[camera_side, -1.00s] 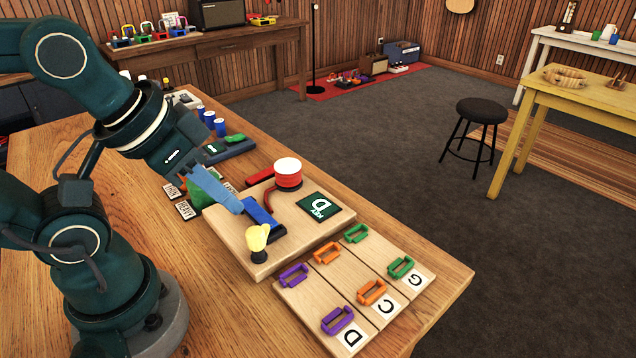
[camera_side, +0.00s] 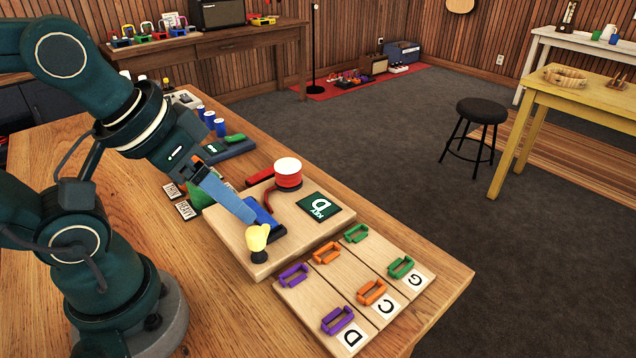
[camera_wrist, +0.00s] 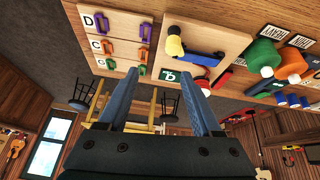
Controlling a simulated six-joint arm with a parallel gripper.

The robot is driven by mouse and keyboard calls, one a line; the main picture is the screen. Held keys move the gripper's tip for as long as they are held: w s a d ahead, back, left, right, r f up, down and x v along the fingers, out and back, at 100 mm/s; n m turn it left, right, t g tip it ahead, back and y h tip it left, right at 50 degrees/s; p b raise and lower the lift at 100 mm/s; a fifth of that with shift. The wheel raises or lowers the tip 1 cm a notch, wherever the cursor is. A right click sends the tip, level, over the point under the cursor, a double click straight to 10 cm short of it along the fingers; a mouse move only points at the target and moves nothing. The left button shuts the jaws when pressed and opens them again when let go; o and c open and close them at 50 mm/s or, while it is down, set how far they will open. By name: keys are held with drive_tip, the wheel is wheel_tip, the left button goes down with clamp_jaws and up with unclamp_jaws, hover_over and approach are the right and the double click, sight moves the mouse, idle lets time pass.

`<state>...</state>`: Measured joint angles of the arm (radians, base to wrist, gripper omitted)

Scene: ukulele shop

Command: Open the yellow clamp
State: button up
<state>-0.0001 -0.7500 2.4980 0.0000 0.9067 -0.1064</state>
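The yellow clamp (camera_side: 258,236) stands on a black foot near the front edge of a raised wooden board (camera_side: 230,238). A blue bar (camera_side: 267,212) lies beside it on the board. In the wrist view the yellow clamp (camera_wrist: 175,46) shows at the upper middle, with the blue bar (camera_wrist: 207,57) to its right. My gripper (camera_side: 253,220) is just above and behind the yellow part in the side view; I cannot tell whether it touches the clamp or bar. In the wrist view my gripper's two blue fingers (camera_wrist: 160,73) are spread wide with nothing between them.
A lettered panel (camera_side: 318,297) with purple, orange and green handles lies in front. Blue cans (camera_side: 210,119) stand behind. Bare table lies at the front left.

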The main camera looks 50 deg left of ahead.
sight(255, 231)
drive_tip(key=w+f+n+g, duration=0.1)
drive_tip(key=n, duration=0.4)
drive_tip(key=w+a+f+n+g, duration=0.1)
drive_tip(key=n+g, duration=0.1)
drive_tip(key=n, duration=0.3)
drive_tip(key=w+n+g, duration=0.1)
drive_tip(key=w+n, duration=0.1)
drive_tip(key=n, duration=0.3)
drive_tip(key=shift+a+f+g, duration=0.3)
drive_tip(key=shift+a+f, duration=0.05)
drive_tip(key=shift+f, duration=0.05)
drive_tip(key=shift+w+a+f, duration=0.15)
drive_tip(key=shift+f, duration=0.2)
drive_tip(key=shift+a+f+g, duration=0.1)
drive_tip(key=shift+f+g, duration=0.4)
drive_tip(key=shift+f, duration=2.45)
clamp_jaws()
